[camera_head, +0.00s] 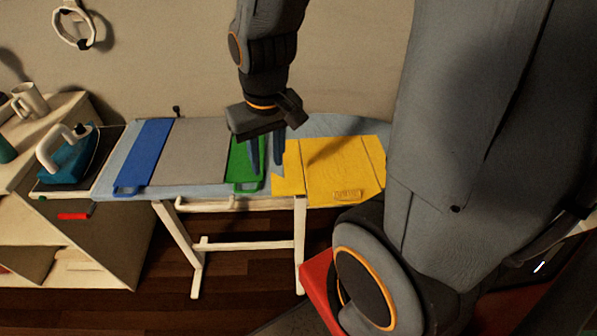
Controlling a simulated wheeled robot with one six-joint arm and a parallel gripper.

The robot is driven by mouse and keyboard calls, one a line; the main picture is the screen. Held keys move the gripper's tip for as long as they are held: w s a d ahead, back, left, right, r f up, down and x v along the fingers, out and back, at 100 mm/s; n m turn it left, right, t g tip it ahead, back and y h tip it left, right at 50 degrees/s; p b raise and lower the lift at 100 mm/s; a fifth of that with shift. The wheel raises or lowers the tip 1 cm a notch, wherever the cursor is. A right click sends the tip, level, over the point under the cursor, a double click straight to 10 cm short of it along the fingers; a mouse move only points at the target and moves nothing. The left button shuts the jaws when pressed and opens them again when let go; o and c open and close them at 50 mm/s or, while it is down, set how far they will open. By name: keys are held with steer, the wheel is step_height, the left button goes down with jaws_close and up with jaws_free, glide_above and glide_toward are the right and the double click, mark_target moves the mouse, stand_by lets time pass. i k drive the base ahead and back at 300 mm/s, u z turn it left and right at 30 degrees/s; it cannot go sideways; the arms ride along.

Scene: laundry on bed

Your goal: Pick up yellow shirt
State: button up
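The yellow shirt (343,170) lies flat, spread over the right part of the ironing board (205,190), with its lower edge at the board's front edge. A dark shadow falls across its upper part. My gripper (266,166) points down over the board, at the left edge of the yellow shirt and in front of the green piece (241,172). Its two fingers are apart with nothing seen between them. I cannot tell how high the fingertips are above the cloth.
A blue strip (145,155) and a grey panel (190,150) lie on the board's left part. A shelf unit (105,225) at the left holds a teal iron (68,160) and a white mug (29,99). A wall stands behind. My arm covers much of the right side.

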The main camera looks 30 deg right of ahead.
mark_target(338, 170)
steer(key=u, duration=0.55)
steer(key=k, duration=0.85)
steer(key=z, duration=1.9)
